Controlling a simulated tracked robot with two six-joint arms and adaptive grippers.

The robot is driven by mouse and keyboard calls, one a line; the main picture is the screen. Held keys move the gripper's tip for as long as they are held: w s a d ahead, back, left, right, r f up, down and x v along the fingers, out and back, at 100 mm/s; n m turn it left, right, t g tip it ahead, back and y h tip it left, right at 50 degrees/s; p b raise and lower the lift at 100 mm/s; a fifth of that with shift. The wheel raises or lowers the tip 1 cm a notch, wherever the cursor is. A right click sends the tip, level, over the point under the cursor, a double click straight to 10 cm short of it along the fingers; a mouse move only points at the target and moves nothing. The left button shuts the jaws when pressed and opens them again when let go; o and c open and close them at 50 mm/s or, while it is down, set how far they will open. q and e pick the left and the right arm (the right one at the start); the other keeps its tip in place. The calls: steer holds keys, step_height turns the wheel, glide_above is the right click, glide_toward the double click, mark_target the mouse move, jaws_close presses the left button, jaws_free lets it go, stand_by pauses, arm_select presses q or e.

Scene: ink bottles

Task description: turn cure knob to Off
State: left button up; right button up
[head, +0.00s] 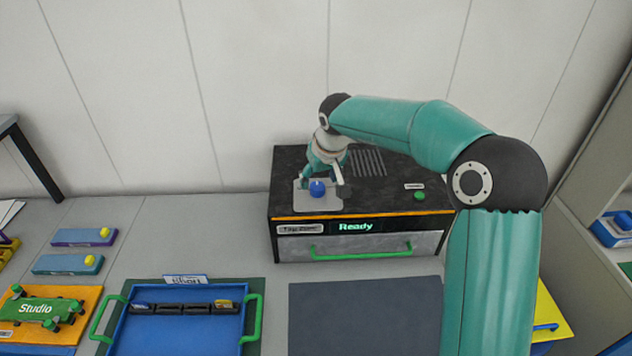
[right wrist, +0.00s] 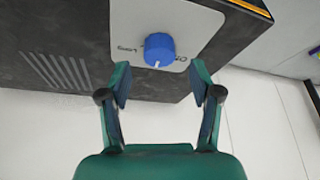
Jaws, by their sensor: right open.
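The blue cure knob (head: 317,188) sits on a light grey plate (head: 319,207) on top of the black oven-like box (head: 390,195). In the right wrist view the knob (right wrist: 159,49) has a white pointer mark, with partly readable lettering around it, including "Long". My right gripper (head: 325,187) is above the plate, close to the knob. In the right wrist view its open fingers (right wrist: 160,85) stand apart with the knob just beyond the gap between their tips. It holds nothing. My left gripper is not in view.
The box front shows "Ready" (head: 356,226) and a green handle (head: 360,250). A green button (head: 419,195) is on its top right. A blue tray (head: 180,335) with green handles stands at front left. A dark mat (head: 365,315) lies clear in front.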

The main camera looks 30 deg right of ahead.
mark_target(317, 185)
steer(key=shift+x, duration=1.85)
steer(key=shift+w, duration=0.1)
